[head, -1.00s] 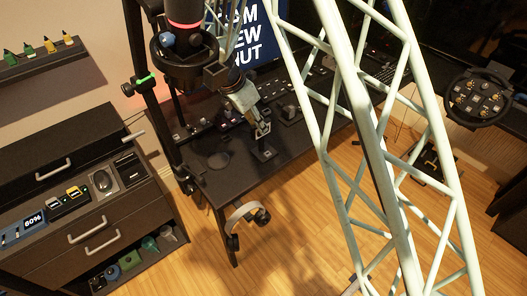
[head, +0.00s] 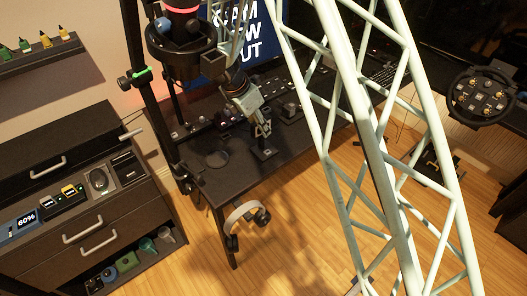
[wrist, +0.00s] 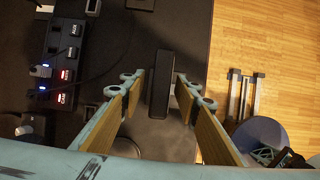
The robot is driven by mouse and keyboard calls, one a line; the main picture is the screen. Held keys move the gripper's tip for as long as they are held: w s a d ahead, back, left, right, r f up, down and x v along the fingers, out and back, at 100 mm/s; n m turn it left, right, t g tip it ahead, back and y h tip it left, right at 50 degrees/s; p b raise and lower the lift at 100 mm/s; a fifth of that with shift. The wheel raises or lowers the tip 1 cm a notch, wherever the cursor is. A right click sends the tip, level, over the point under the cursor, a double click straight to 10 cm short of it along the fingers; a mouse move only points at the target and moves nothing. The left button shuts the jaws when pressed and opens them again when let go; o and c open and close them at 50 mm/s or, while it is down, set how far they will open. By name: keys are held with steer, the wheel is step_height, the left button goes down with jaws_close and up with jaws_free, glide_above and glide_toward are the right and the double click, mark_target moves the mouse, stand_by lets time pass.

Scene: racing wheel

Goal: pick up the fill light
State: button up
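A black, narrow block, which I take to be the fill light (wrist: 160,84), shows from above in the wrist view, standing over the dark desk. My gripper (wrist: 159,88) is open, with one finger on each side of the block and gaps visible between. A small dark upright piece (head: 264,152) stands just below the fingertips there, apparently the same thing. Its lower part is hard to make out.
The dark desk (head: 222,185) has headphones (head: 244,218) at its front edge. A black control panel (wrist: 66,60) with lit switches lies left of the gripper in the wrist view. Wood floor (wrist: 262,35) is at right. A racing wheel (head: 481,97) stands at far right.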

steer(key=shift+w+d+f, duration=0.15)
steer(key=shift+f, duration=0.3)
stand_by(0.4)
jaws_close()
